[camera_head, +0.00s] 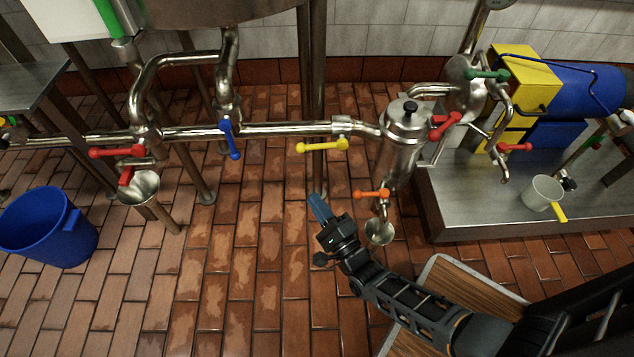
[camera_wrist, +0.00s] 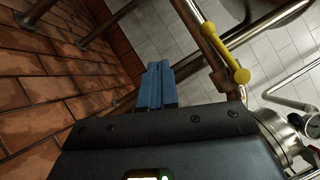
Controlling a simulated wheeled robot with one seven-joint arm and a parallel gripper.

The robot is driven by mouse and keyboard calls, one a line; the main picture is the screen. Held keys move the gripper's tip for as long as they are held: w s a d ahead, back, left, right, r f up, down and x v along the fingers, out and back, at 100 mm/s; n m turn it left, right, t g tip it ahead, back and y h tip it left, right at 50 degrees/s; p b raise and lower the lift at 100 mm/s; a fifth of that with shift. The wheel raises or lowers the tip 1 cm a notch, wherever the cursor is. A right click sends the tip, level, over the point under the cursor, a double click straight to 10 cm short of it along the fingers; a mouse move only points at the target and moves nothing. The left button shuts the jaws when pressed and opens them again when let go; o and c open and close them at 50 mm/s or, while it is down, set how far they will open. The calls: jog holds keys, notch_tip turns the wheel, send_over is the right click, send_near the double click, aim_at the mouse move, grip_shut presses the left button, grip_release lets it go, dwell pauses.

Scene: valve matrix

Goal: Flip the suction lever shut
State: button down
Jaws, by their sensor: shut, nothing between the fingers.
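Several coloured valve levers sit on the steel pipework; no readable label shows which is the suction lever. A yellow lever (camera_head: 321,146) lies roughly along the horizontal pipe, left of the steel filter housing; in the wrist view a yellow lever (camera_wrist: 224,50) shows up and right of the fingers. A blue lever (camera_head: 230,141) hangs down, across the pipe. An orange lever (camera_head: 371,194) sits below the housing. My gripper (camera_head: 316,203) has blue fingers, shut and empty, below the yellow lever and apart from it. The fingers also show in the wrist view (camera_wrist: 157,70).
A blue bucket (camera_head: 45,228) stands left. A yellow and blue pump (camera_head: 560,85) is on the steel plinth (camera_head: 480,222). Tiled floor is open at centre left.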

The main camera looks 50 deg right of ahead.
jog(key=shift+s+a+f, duration=0.75)
jog(key=shift+a+f, duration=0.05)
jog(key=shift+a, duration=0.05)
jog(key=s+a+r+n+g+y, duration=0.1)
jog(key=s+a+r+n+y, duration=0.3)
jog(key=s+r+n, duration=0.45)
jog(key=s+a+r+n+g+y, duration=0.2)
jog(key=s+a+r+n, duration=0.4)
jog(key=s+n, duration=0.4)
jog(key=s+r+n+p, duration=0.1)
jog(key=r+n+p, duration=0.1)
jog(key=r+p, duration=0.9)
jog(key=s+a+r+n+g+p, duration=0.1)
jog(key=s+r+n+p, duration=0.1)
jog(key=r+p, duration=0.9)
jog(key=s+r+n+y+p, duration=0.1)
jog(key=r+n+p, duration=0.2)
jog(key=r+p, duration=0.9)
notch_tip(320, 180, up, 14)
jog(key=shift+s+a+f+g, duration=0.15)
jog(key=shift+s+a+g, duration=0.15)
jog(key=shift+s+a, duration=0.1)
